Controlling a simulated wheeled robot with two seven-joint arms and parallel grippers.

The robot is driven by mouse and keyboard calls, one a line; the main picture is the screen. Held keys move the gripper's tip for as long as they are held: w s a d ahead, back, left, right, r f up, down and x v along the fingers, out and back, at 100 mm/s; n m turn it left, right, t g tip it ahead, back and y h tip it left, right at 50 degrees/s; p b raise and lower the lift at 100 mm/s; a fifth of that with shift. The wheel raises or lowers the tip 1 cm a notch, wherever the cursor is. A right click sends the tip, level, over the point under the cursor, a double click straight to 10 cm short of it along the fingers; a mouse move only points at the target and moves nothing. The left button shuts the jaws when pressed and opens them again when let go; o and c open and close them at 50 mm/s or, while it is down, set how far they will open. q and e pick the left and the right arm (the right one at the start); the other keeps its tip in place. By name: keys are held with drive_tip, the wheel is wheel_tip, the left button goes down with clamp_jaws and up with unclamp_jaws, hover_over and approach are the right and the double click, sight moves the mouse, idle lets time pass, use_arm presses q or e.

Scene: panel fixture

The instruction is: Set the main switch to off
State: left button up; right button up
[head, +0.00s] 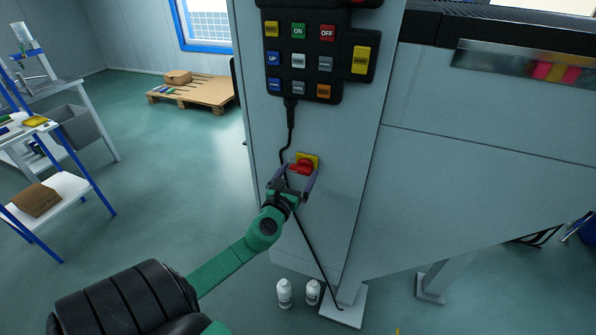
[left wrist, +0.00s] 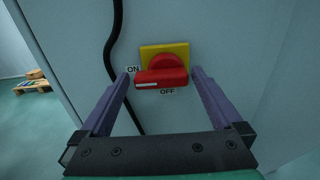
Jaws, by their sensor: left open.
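The main switch is a red rotary knob (head: 302,166) on a yellow square plate (head: 314,158), on the front of the grey cabinet. In the left wrist view the knob (left wrist: 162,74) has its grip bar lying level, with a white mark at its left end towards the ON label (left wrist: 133,69). The OFF label (left wrist: 167,91) is below the knob. My left gripper (head: 296,178) is open, with one purple finger on each side of the knob's bar. A small gap shows at both fingertips in the left wrist view. My right gripper is out of view.
A black button panel (head: 312,60) hangs above the switch. Its black cable (head: 291,125) runs down close to the left of the knob. Two white bottles (head: 285,293) stand on the floor below. A pallet (head: 195,93) and a shelf rack (head: 75,185) are to the left.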

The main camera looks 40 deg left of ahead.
use_arm(q)
drive_tip(key=shift+w, duration=0.1)
drive_tip(key=c, duration=1.2)
drive_tip(key=shift+o, duration=0.2)
drive_tip(key=shift+f, duration=0.1)
drive_tip(key=n+b, duration=0.2)
drive_tip(key=n, duration=0.1)
drive_tip(key=shift+f, duration=0.2)
drive_tip(key=n+b, duration=0.2)
drive_tip(key=n, duration=0.3)
drive_tip(key=shift+d, duration=0.1)
drive_tip(key=n, duration=1)
drive_tip(key=shift+d+f+b, duration=0.2)
drive_tip(key=shift+b, duration=0.2)
